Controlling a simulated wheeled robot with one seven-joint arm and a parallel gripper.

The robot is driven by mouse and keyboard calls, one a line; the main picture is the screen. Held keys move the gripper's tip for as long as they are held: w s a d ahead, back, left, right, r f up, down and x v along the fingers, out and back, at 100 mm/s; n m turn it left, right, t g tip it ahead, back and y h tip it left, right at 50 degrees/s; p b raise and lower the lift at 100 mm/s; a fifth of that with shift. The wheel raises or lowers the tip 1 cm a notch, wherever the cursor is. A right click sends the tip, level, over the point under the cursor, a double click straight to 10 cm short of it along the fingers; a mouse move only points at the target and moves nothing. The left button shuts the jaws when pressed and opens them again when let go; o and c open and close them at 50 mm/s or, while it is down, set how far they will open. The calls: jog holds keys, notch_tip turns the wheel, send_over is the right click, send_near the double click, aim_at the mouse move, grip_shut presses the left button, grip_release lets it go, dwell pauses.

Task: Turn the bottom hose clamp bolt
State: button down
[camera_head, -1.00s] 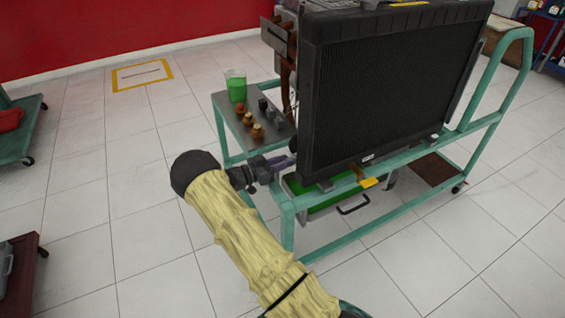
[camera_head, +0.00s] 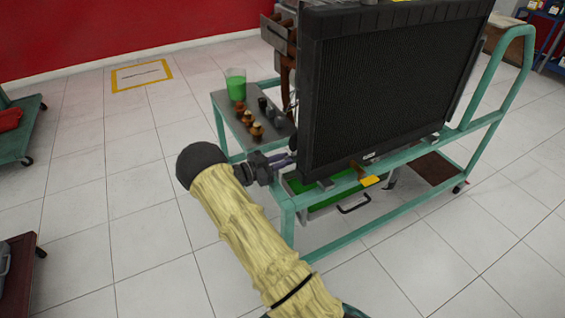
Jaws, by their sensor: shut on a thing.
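My gripper (camera_head: 284,162) is at the lower left edge of the black radiator (camera_head: 385,90), at the end of my sleeved arm. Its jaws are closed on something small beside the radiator. The thing between the jaws is too small and too hidden to make out, and I cannot tell the bottom hose clamp bolt apart here. The radiator stands upright on a green wheeled frame (camera_head: 287,225).
A grey shelf (camera_head: 228,110) on the frame holds a cup of green liquid (camera_head: 236,86) and several small brown and dark parts (camera_head: 257,131). A green tray (camera_head: 325,205) is under the radiator.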

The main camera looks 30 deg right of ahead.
jog(key=shift+m+b, duration=0.45)
jog(key=shift+m, duration=0.65)
jog(key=c, duration=1.3)
grip_release()
jog(key=shift+c, duration=0.2)
jog(key=a+p, duration=0.2)
jog(key=a, duration=1.5)
jog(key=shift+s+a, duration=0.25)
jog(key=shift+s, duration=0.05)
